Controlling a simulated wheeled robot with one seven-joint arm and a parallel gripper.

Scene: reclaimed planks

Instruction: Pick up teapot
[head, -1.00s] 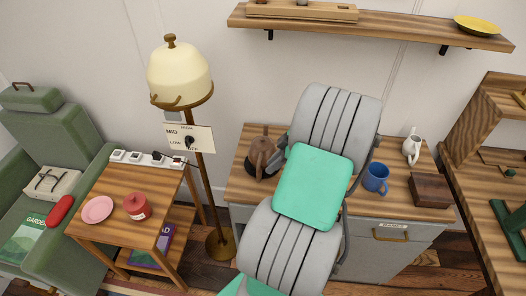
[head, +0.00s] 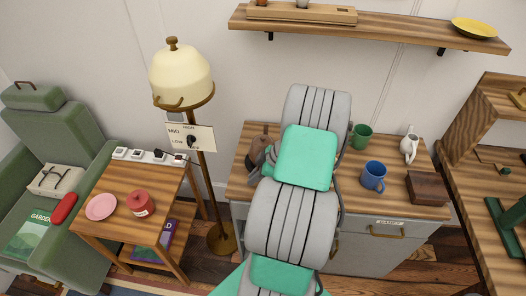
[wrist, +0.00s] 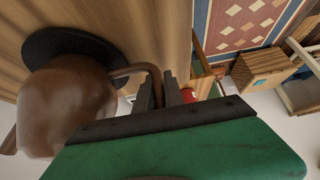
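The brown teapot (head: 257,148) is at the left end of the wooden-topped cabinet in the head view, partly hidden behind my arm. In the wrist view the teapot (wrist: 65,108) fills the left side, beside a round black disc (wrist: 70,43). Its curved handle (wrist: 135,70) reaches over to my gripper (wrist: 159,88). The two dark fingers are close together, with the handle's end between them, and look shut on it. I cannot tell whether the teapot is clear of the disc. My fingers are hidden in the head view.
On the cabinet top (head: 400,205) stand a green mug (head: 362,137), a blue mug (head: 374,176), a white jug (head: 409,145) and a dark wooden box (head: 427,187). A floor lamp (head: 180,75) stands close left of the cabinet. A shelf (head: 370,28) hangs above.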

